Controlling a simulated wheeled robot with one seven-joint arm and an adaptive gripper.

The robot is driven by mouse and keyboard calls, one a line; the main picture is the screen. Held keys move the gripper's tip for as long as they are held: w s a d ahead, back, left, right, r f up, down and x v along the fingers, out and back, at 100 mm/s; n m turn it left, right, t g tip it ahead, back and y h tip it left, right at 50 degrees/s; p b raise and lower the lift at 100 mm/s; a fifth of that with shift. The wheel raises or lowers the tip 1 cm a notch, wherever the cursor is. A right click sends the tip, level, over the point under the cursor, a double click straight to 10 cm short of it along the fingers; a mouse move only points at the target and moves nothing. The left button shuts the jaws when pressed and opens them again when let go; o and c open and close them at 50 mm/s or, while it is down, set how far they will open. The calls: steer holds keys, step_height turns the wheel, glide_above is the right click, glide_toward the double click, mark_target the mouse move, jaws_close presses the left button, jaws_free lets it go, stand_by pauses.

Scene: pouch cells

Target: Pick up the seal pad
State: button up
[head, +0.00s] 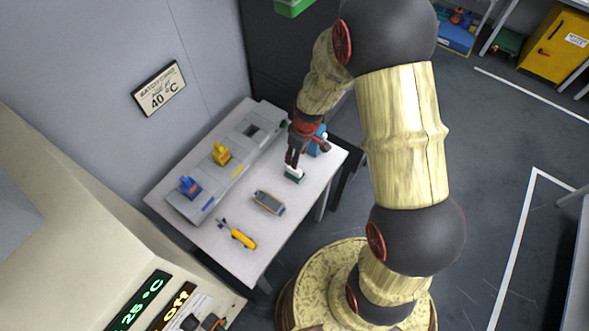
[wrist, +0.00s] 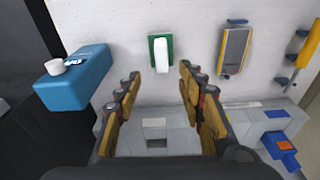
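The seal pad appears to be the small green block with a white, rounded top (wrist: 161,53) on the white table; it also shows in the head view (head: 294,175). My gripper (wrist: 160,72) is open and empty, its two fingers spread apart. In the wrist view the pad lies just beyond the fingertips, roughly centred between them. In the head view my gripper (head: 291,164) points down at the table right by the pad, partly covering it. I cannot tell the exact height of the fingertips above the table.
A blue container with a white cap (wrist: 75,80) stands left of the pad in the wrist view. A grey-and-yellow flat device (wrist: 235,48) and a yellow tool (head: 240,236) lie on the table (head: 225,262). A long grey fixture (head: 235,165) with yellow and blue parts lines the wall side.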

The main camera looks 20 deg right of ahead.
mark_target(297, 170)
step_height(297, 170, down, 5)
steer(key=shift+w+a+f+b, duration=0.1)
steer(key=shift+w+a+f, duration=0.05)
steer(key=shift+f, duration=0.7)
steer(key=shift+w+a+f+b, duration=0.1)
steer(key=shift+f, duration=0.8)
steer(key=shift+w+a+f+b, duration=0.1)
steer(key=shift+w+a+f, duration=0.05)
steer(key=shift+f, duration=0.7)
jaws_close()
